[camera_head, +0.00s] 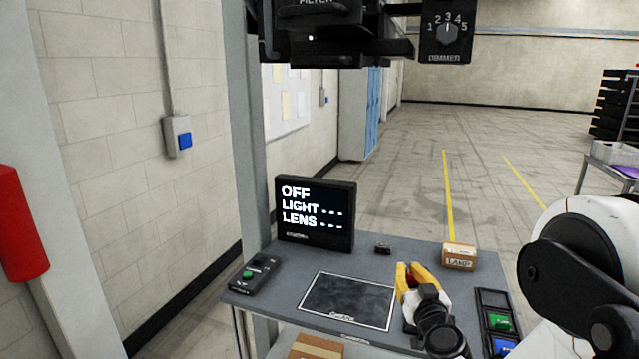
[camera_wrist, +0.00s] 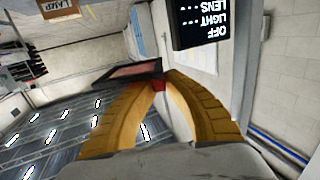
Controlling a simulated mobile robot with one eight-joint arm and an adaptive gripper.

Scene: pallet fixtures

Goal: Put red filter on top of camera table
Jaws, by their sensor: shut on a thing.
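My gripper (camera_head: 411,268) has yellow fingers and is over the right part of the grey camera table (camera_head: 400,243). In the wrist view my gripper (camera_wrist: 160,84) is shut on the red filter (camera_wrist: 130,73), a flat dark-framed plate with a dull reddish pane. The filter sticks out to the left of the tips, tilted. I cannot make out the filter in the head view. A dark rectangle with a white outline (camera_head: 346,300) is marked on the table, left of my gripper, and looks empty.
A screen (camera_head: 315,214) reading OFF, LIGHT, LENS stands at the table's back left. A control box (camera_head: 256,274) lies at the left. A holder (camera_head: 482,296) with green (camera_head: 501,322) and blue filters is at the right. A LAMP box (camera_head: 459,257) and a small black object (camera_head: 383,248) sit at the back.

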